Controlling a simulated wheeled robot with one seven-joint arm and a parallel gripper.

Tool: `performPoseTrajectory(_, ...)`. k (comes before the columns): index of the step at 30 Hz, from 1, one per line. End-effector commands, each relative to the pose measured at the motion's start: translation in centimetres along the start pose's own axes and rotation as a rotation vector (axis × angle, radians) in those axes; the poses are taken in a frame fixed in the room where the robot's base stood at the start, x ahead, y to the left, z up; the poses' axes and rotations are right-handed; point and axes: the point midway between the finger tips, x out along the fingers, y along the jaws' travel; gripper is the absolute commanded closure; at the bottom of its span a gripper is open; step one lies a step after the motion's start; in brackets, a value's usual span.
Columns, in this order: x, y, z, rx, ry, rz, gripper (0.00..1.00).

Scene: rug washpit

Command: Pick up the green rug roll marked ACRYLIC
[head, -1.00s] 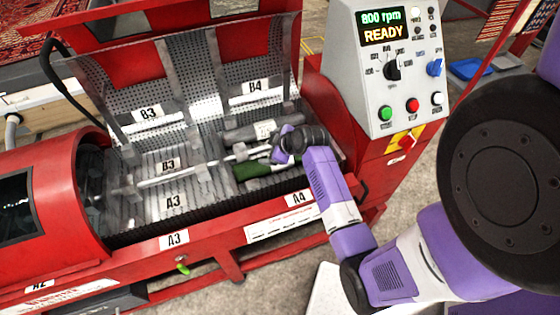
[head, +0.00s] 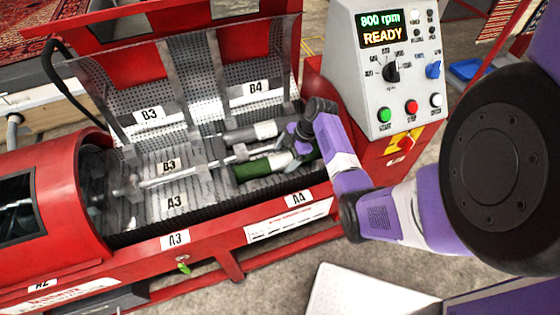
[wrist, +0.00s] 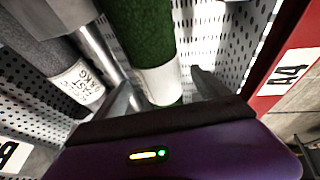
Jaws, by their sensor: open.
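The green rug roll (head: 252,170) lies in the open drum of the red machine, in the lower right compartment by the A4 tag. In the wrist view the green roll (wrist: 140,32) runs away from me, with a white band (wrist: 153,84) around its near end; I cannot read any writing on the band. My gripper (wrist: 160,80) is open, with one finger on each side of the white band. I cannot tell whether either finger touches it. In the head view my gripper (head: 297,150) is over the right end of the roll and partly hides it.
A grey roll (head: 238,134) with a printed white label (wrist: 76,86) lies beside the green one, past a metal bar (head: 180,175). The drum's perforated panel (head: 205,85) rises behind. The red front rim (head: 215,225) and the control box (head: 385,70) bound the space.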

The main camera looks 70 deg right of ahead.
Motion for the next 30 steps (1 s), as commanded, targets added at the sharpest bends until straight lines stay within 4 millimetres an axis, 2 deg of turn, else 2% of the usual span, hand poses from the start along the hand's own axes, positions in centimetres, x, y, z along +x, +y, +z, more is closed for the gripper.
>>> performPoseTrajectory(6,2.0,0.1,0.0,0.0,-0.001,0.001,0.16)
performPoseTrajectory(14,2.2,0.1,0.0,0.0,-0.001,0.002,0.18)
performPoseTrajectory(26,2.2,0.1,0.0,0.0,-0.001,0.002,0.96)
performPoseTrajectory(27,2.2,0.1,0.0,0.0,-0.001,0.002,1.0)
performPoseTrajectory(30,2.1,0.2,0.0,0.0,0.0,0.004,1.0)
